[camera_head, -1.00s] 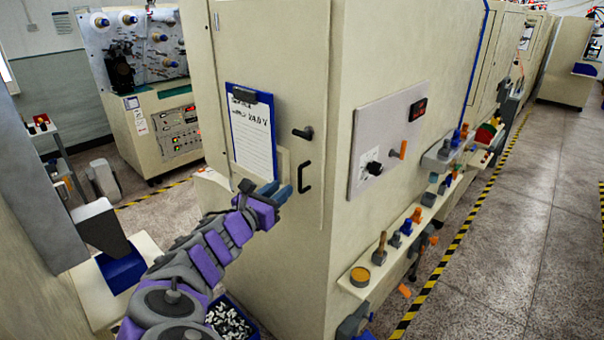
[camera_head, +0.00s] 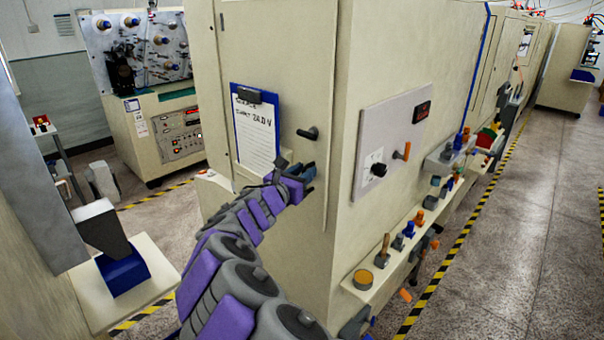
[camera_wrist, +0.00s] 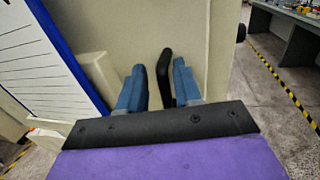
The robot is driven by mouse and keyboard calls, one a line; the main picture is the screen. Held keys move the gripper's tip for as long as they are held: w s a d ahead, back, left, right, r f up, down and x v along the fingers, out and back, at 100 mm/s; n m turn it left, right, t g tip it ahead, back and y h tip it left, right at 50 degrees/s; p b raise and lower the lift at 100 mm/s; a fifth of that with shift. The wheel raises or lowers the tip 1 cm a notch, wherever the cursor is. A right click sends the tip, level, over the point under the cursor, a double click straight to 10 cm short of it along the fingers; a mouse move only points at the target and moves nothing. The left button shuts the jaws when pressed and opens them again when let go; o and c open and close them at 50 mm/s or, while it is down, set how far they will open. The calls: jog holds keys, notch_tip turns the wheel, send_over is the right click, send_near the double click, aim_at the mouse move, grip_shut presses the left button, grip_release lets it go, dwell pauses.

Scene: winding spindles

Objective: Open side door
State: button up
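The side door (camera_head: 285,50) is a beige cabinet panel and looks closed in the head view. A black latch lever (camera_head: 308,133) sticks out near its right edge. Below the lever, my gripper (camera_head: 304,176) is at the black pull handle, which it mostly hides in this view. In the wrist view, the handle (camera_wrist: 166,78) stands between the two blue fingers of my gripper (camera_wrist: 158,85). The fingers are apart, with a clear gap between the left finger and the handle. The handle is close to the right finger; whether they touch I cannot tell.
A clipboard (camera_head: 255,130) hangs on the door left of the handle; it also shows in the wrist view (camera_wrist: 62,65). A control panel (camera_head: 392,140) and a tool shelf (camera_head: 375,275) are on the cabinet's right face. Open floor (camera_head: 520,230) lies to the right.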

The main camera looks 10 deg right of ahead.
jog(key=shift+d, duration=0.4)
jog(key=c, duration=0.4)
grip_shut()
jog(key=shift+a, duration=0.1)
jog(key=shift+a, duration=0.1)
